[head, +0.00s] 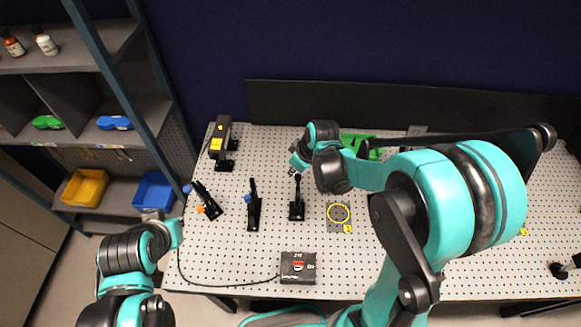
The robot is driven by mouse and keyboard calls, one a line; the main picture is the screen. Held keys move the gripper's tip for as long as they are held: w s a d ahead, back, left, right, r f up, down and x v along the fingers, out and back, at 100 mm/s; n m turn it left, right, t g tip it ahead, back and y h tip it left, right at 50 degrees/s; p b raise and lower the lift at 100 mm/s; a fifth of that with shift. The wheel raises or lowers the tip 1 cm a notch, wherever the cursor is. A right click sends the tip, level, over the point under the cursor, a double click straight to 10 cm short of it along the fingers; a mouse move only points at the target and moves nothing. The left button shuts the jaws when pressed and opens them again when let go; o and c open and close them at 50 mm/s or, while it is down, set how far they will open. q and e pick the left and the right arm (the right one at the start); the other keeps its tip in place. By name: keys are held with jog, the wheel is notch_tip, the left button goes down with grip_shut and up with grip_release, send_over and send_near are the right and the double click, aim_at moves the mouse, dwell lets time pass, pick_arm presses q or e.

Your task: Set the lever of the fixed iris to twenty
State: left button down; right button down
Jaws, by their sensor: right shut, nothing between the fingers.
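A black post-mounted part (297,205), probably the fixed iris, stands upright on the perforated table. Its lever and scale are too small to read. My right gripper (292,170) reaches in from the right and is shut and empty just above the top of this post. Whether it touches the lever cannot be told. My left arm's end (153,215) is at the lower left, off the table's left edge, and its fingers do not show clearly.
Two more black posts (254,206) (207,200) stand to the left on the perforated table (230,270). A black device with a yellow label (220,140) is behind them. A dark box (298,267) with a cable lies in front. Shelves (70,60) stand left.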

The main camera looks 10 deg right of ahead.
jog(key=shift+s+a+r+t+b, duration=0.15)
jog(key=shift+s+t+b, duration=0.1)
jog(key=shift+s, duration=0.25)
jog(key=shift+s+a+r+t+b, duration=0.15)
jog(key=shift+s+t, duration=0.1)
jog(key=shift+s, duration=0.25)
jog(key=shift+f, duration=0.1)
jog(key=shift+w, duration=0.1)
